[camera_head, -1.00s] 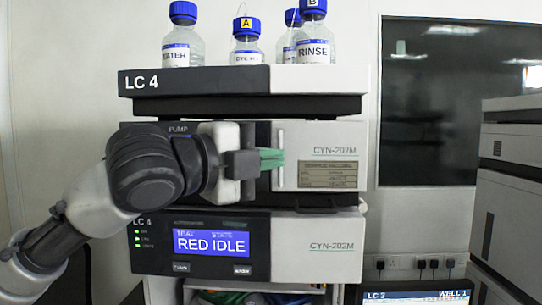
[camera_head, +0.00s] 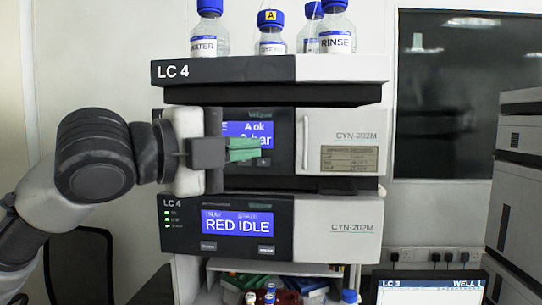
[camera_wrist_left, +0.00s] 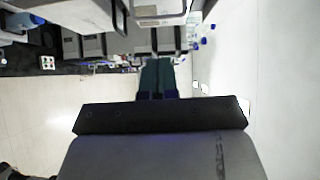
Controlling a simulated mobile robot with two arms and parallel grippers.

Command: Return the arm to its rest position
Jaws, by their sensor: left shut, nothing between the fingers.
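My left gripper (camera_head: 244,149) is in the head view, in front of the middle module of the LC 4 stack (camera_head: 345,160). Its green fingers are shut with nothing between them, and they point right. They partly cover the pump module's blue screen (camera_head: 250,132). In the left wrist view the shut fingers (camera_wrist_left: 157,75) point away from the camera. My left arm comes in from the left edge. My right gripper is not in view.
Blue-capped bottles, one labelled WATER (camera_head: 209,32) and one RINSE (camera_head: 337,32), stand on top of the stack. A lower module's screen (camera_head: 237,223) reads RED IDLE. Small vials (camera_head: 260,295) sit on a shelf below. An LC 3 monitor (camera_head: 430,290) stands at lower right.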

